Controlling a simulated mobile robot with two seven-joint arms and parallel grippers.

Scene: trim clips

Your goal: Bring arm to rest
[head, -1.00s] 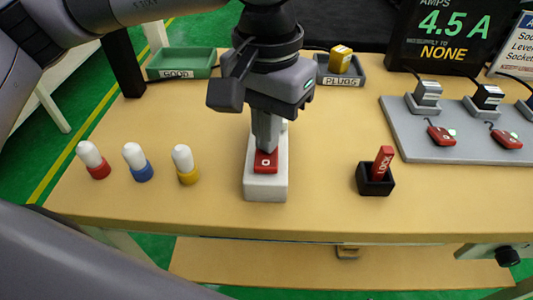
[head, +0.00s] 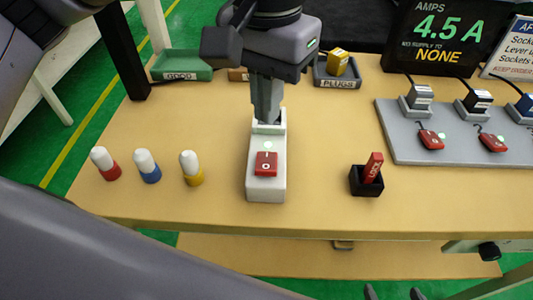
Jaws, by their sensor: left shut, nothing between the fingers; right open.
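My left gripper (head: 267,112) is shut and empty. It points down over the far end of the white switch box (head: 265,188), behind its red rocker switch (head: 265,164), which is uncovered. A small green light shows on the box just behind the rocker. I cannot tell whether the fingertips touch the box's far end. My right gripper (head: 392,293) shows only as two separated fingertips at the bottom edge, in front of the table; it is open and the rest is out of view.
Red, blue and yellow white-topped pegs (head: 146,166) stand left of the box. A black holder (head: 366,182) with a red LOCK tag stands right. Behind are a green GOOD tray (head: 181,66), a PLUGS tray (head: 338,82), a grey socket board (head: 440,153) and a display (head: 440,40).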

